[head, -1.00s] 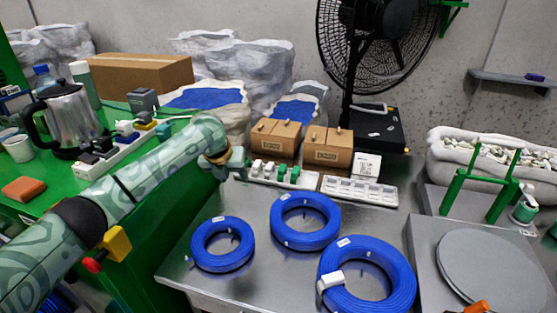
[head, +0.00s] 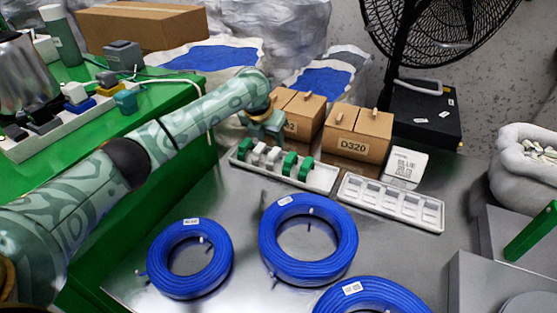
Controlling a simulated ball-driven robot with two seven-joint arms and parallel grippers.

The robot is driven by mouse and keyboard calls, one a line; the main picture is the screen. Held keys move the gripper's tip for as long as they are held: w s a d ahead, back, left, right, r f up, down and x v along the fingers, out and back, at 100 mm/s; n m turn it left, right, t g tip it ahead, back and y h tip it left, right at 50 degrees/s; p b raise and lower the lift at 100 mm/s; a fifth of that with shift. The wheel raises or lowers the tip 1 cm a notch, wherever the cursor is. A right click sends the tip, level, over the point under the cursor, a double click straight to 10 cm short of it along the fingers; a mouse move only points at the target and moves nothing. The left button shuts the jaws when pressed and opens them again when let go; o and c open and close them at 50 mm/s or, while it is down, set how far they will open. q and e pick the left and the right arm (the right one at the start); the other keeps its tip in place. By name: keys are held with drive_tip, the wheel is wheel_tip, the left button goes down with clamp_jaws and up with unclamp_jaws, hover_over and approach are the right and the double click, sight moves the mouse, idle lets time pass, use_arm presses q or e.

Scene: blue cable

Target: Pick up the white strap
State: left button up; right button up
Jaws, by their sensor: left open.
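White straps (head: 273,155) stand among green ones (head: 289,163) in a long white tray (head: 318,186) on the metal table. They look like small folded bundles in slots. My left gripper (head: 264,131) is open, just above and behind the tray's left part, close to the white straps. It appears apart from them, and its fingertips are small and hard to make out. My right gripper is not in view.
Blue cable coils (head: 190,287) lie in front of the tray. A white tray with empty slots (head: 392,220) is to its right. Cardboard boxes (head: 357,148) stand close behind. Bare metal table (head: 232,208) shows between the tray and the coils.

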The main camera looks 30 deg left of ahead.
sight(274, 152)
use_arm(q)
drive_tip(key=b+x, duration=0.1)
drive_tip(key=x, duration=0.3)
drive_tip(key=shift+f+b, duration=0.15)
drive_tip(key=shift+b, duration=0.15)
drive_tip(key=b+x, duration=0.2)
drive_tip(key=x, duration=0.1)
drive_tip(key=b+x, duration=0.1)
drive_tip(key=shift+w+a+f+b, duration=0.1)
drive_tip(key=shift+a+f+b, duration=0.15)
drive_tip(key=shift+f+b, duration=0.15)
drive_tip(key=shift+w+f, duration=0.15)
drive_tip(key=c, duration=1)
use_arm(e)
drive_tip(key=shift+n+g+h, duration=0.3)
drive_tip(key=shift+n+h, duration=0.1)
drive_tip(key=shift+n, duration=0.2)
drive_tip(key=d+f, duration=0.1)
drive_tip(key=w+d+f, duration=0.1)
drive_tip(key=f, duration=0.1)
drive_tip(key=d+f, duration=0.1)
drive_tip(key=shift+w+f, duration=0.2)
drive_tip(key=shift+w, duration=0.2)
